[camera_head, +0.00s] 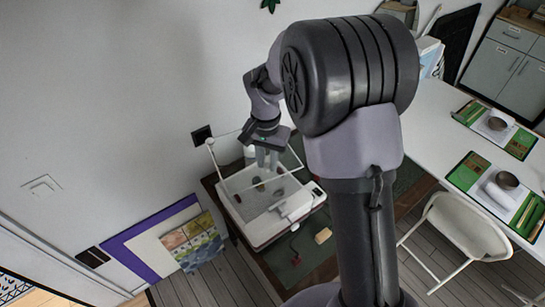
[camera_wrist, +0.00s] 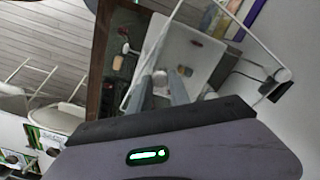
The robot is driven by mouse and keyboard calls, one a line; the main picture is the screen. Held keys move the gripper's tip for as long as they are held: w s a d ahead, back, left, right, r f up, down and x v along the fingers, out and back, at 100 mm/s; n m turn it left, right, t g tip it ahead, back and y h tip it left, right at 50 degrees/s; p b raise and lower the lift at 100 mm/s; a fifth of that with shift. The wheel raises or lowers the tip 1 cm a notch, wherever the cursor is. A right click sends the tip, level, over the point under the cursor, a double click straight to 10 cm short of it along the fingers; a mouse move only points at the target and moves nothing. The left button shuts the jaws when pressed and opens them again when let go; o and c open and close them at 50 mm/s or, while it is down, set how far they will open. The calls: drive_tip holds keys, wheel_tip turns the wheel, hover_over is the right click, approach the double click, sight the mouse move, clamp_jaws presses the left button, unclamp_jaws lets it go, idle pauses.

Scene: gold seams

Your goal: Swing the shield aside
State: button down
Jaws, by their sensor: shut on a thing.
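The shield (camera_head: 232,166) is a clear pane with a thin white frame, raised over a white tray-like device (camera_head: 262,237) on a dark table. My gripper (camera_head: 266,166) points down at the shield, above the device. In the wrist view my gripper (camera_wrist: 161,84) is shut on a small pale knob (camera_wrist: 160,77) between its fingertips. The knob seems to belong to the shield, but its join is unclear. The device (camera_wrist: 186,45) lies behind the fingers.
A wall stands close behind the device, with a dark socket (camera_head: 201,134). A small tan block (camera_head: 323,236) lies on the table right of the device. A white chair (camera_head: 462,228) and a white table (camera_head: 440,118) with green trays stand at right. Panels lean on the wall at left.

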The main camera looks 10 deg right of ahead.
drive_tip(key=s+a+m+b, duration=0.1)
drive_tip(key=a, duration=0.1)
drive_tip(key=s+a+m+b, duration=0.1)
drive_tip(key=a, duration=0.1)
drive_tip(key=s+a+m+b, duration=0.1)
drive_tip(key=s+a, duration=0.1)
drive_tip(key=shift+f+m, duration=0.15)
drive_tip(key=shift+m, duration=0.15)
drive_tip(key=w+a+m+b, duration=0.1)
drive_tip(key=a+m+b, duration=0.1)
drive_tip(key=a+m, duration=0.9)
drive_tip(key=shift+w+a+r+m, duration=0.2)
drive_tip(key=shift+w+a+m, duration=0.2)
drive_tip(key=shift+a, duration=4.7)
drive_tip(key=c, duration=1.2)
unclamp_jaws()
